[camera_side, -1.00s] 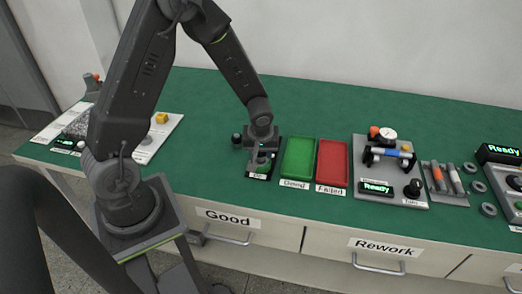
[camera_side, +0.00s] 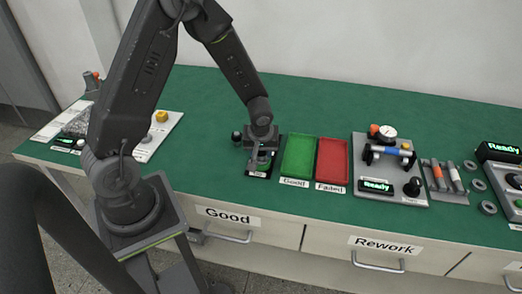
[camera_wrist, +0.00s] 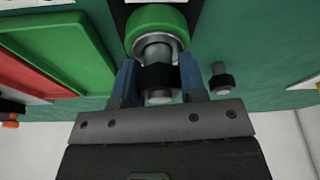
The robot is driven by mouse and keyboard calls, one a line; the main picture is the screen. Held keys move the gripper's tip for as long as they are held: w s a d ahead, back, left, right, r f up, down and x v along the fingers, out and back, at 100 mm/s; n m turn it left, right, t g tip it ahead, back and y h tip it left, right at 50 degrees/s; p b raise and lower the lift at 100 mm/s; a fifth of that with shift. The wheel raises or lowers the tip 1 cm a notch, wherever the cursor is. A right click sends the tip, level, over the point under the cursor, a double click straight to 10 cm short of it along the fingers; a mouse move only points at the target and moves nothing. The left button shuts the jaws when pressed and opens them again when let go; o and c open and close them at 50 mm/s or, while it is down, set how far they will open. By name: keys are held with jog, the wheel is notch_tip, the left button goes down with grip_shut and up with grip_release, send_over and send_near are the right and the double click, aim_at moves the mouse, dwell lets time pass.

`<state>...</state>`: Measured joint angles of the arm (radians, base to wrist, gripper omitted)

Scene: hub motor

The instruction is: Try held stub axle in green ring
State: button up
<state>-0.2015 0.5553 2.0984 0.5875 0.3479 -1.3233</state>
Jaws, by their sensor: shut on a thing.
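My gripper (camera_wrist: 158,82) is shut on the stub axle (camera_wrist: 157,52), a grey metal shaft with a black collar between the blue fingers. In the wrist view the green ring (camera_wrist: 170,15) lies just beyond the axle's far end. The axle is lined up with the ring's opening and overlaps it; I cannot tell how deep it is inside. In the side view my gripper (camera_side: 262,150) points down over a small black stand (camera_side: 259,172) left of the trays. The ring and axle are mostly hidden there.
A green tray (camera_side: 298,157) and a red tray (camera_side: 332,163) lie close to the right of the stand. A grey gauge fixture (camera_side: 409,196) is further right. The bench behind the gripper is clear.

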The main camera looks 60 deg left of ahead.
jog(key=o, duration=1.5)
jog(key=shift+o, duration=0.2)
jog(key=shift+r, duration=0.1)
jog(key=shift+r, duration=3.45)
jog(key=c, duration=0.3)
